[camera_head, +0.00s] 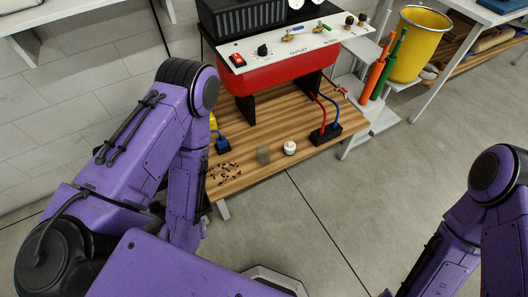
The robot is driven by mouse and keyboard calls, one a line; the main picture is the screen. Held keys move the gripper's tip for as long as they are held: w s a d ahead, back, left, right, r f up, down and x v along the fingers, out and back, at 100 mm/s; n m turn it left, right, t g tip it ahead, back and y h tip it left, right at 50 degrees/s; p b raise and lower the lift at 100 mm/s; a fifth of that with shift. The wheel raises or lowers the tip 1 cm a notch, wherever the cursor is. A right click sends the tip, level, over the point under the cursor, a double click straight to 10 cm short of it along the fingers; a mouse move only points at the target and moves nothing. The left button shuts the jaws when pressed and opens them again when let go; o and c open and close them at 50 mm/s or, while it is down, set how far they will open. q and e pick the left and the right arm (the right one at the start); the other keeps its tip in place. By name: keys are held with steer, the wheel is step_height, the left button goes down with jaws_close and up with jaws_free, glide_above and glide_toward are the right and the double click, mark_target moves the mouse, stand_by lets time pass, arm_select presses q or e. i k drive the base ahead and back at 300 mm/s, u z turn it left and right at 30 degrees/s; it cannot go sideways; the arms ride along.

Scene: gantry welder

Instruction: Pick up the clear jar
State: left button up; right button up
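The clear jar (263,155) is a small, see-through, greyish cylinder. It stands upright near the front edge of the low wooden table (250,182). A small round white object (290,147), perhaps a cap, sits just right of it, apart from it. My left arm comes in from the left, and its lower part hangs left of the table. My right arm is at the lower right, well away from the jar. Neither gripper's fingers can be made out. No gripper is seen touching the jar.
Small dark bits (222,173) lie scattered left of the jar. A black block with red and blue cables (325,135) is to its right. The red machine (290,73) stands behind. A yellow bin (420,45) is at upper right. Open floor lies in front.

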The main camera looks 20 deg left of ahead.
mark_target(262, 148)
steer(key=k, duration=0.55)
steer(key=z, duration=0.55)
steer(key=i, duration=1.4)
steer(key=u, duration=1.05)
steer(key=i, duration=0.55)
steer(key=u, duration=0.6)
